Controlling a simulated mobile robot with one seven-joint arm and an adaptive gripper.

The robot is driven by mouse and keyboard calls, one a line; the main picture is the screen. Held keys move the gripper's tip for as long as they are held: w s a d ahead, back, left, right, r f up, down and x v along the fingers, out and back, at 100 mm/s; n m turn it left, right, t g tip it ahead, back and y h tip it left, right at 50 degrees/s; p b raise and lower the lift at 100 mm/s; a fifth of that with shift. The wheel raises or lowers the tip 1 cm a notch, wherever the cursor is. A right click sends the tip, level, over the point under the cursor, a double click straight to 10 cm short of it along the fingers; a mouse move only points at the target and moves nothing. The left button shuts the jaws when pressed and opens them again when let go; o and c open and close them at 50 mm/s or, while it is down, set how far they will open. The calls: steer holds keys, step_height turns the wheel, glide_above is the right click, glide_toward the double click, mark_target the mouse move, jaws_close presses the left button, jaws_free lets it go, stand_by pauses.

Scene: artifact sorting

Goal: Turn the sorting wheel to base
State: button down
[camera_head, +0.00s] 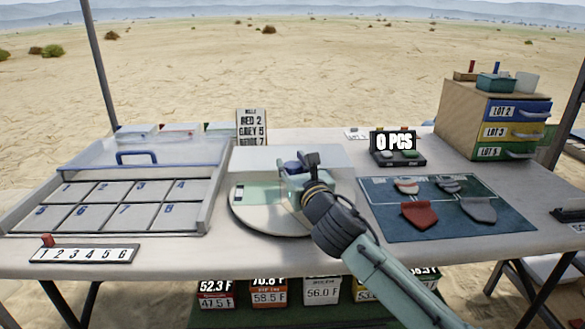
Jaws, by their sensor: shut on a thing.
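The sorting wheel (262,220) is a pale round disc on the table, with a light green sector on its left side and a whitish box-like cover over its back part. My gripper (298,163) is over the right-back part of the wheel, in front of the cover. It is shut on a part of the wheel, seemingly a dark blue piece, though my wrist and fingers hide most of the grip. My arm comes in from the lower right and hides the wheel's right edge. I cannot read any base mark on the wheel.
A numbered tray (112,205) with a clear lid stands left. A blue mat (430,226) with several shards lies right. Behind are a "0 PCS" scale (397,158), a sign card (252,127) and a drawer cabinet (455,112). A numbered strip (84,254) lies front left.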

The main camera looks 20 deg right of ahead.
steer(key=n+y, duration=0.1)
steer(key=y, duration=0.1)
steer(key=n+y+p, duration=0.1)
steer(key=n+y, duration=0.1)
steer(key=y, duration=0.1)
steer(key=shift+d+r+g, duration=0.1)
steer(key=shift+d+g, duration=0.05)
steer(key=shift+g, duration=0.25)
steer(key=n+g+y, duration=0.1)
steer(key=n+y, duration=0.1)
steer(key=y, duration=0.1)
steer(key=shift+w+n+y, duration=0.1)
steer(key=shift+n+y, duration=0.2)
steer(key=n+g+y+b, duration=0.1)
steer(key=n+g+y, duration=0.1)
steer(key=y, duration=0.1)
steer(key=n+g+y+b, duration=0.1)
steer(key=shift+f+b, duration=0.3)
steer(key=shift+r+n+g+y+b, duration=0.15)
steer(key=shift+n+g+y+b, duration=0.65)
steer(key=shift+n+g+y, duration=0.45)
steer(key=shift+r+n+g, duration=0.15)
steer(key=shift+n+g, duration=0.1)
steer(key=shift+g, duration=0.2)
steer(key=c, duration=1.2)
jaws_free()
steer(key=shift+o, duration=0.2)
